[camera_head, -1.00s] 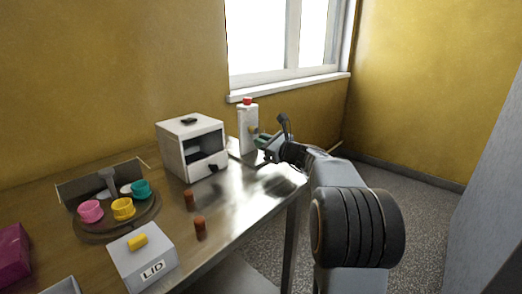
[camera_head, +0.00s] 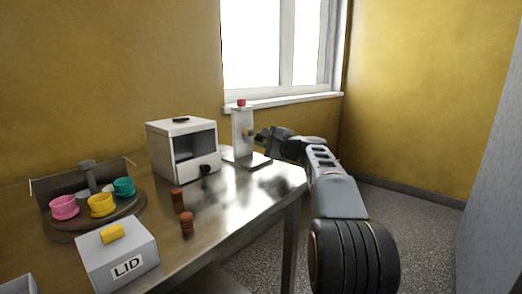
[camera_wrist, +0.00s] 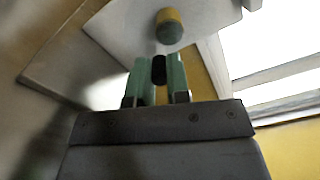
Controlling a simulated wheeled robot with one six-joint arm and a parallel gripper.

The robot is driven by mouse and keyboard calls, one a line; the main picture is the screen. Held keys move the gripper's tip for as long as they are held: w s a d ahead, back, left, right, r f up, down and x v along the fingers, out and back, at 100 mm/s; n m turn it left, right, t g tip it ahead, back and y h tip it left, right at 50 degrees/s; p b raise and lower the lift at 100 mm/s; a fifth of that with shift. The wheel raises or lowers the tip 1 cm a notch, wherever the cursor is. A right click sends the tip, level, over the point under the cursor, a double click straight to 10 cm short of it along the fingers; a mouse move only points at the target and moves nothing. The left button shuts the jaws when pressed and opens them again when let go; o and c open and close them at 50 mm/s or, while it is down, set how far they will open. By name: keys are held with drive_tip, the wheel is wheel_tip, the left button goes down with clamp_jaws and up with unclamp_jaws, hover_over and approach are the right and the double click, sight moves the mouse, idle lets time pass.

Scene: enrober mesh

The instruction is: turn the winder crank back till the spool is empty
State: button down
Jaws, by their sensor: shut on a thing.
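The winder (camera_head: 242,132) is a white upright post with a red top, standing on a flat base at the far end of the bench. A small yellow hub with a greenish end (camera_wrist: 169,27) sticks out of its white face in the wrist view. My gripper (camera_head: 260,134) is at the post's right side. In the wrist view its green fingers (camera_wrist: 159,75) are shut on a black crank knob (camera_wrist: 159,69), just below the hub. The crank arm is mostly hidden. I cannot tell how much is wound on the spool.
A white box with a dark opening (camera_head: 164,136) stands left of the winder. Two brown cylinders (camera_head: 187,222), a round tray (camera_head: 70,232) with coloured cups and a LID box (camera_head: 98,266) are nearer. A window sill (camera_head: 285,104) is behind.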

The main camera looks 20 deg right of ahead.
drive_tip(key=n, duration=0.1)
drive_tip(key=n+b, duration=0.1)
drive_tip(key=n, duration=0.1)
drive_tip(key=n+b, duration=0.1)
drive_tip(key=shift+w+d+r+n, duration=0.15)
drive_tip(key=shift+d+r+n, duration=0.15)
drive_tip(key=shift+r, duration=0.05)
drive_tip(key=shift+d+r+n+b, duration=0.1)
drive_tip(key=shift+r+n+b, duration=0.2)
drive_tip(key=shift+n+b, duration=0.5)
drive_tip(key=shift+r+n+b, duration=0.25)
drive_tip(key=shift+n+b, duration=0.05)
drive_tip(key=shift+n, duration=0.9)
drive_tip(key=shift+r, duration=0.1)
drive_tip(key=c, duration=1.1)
unclamp_jaws()
drive_tip(key=v, duration=1.3)
drive_tip(key=shift+s+p, duration=0.4)
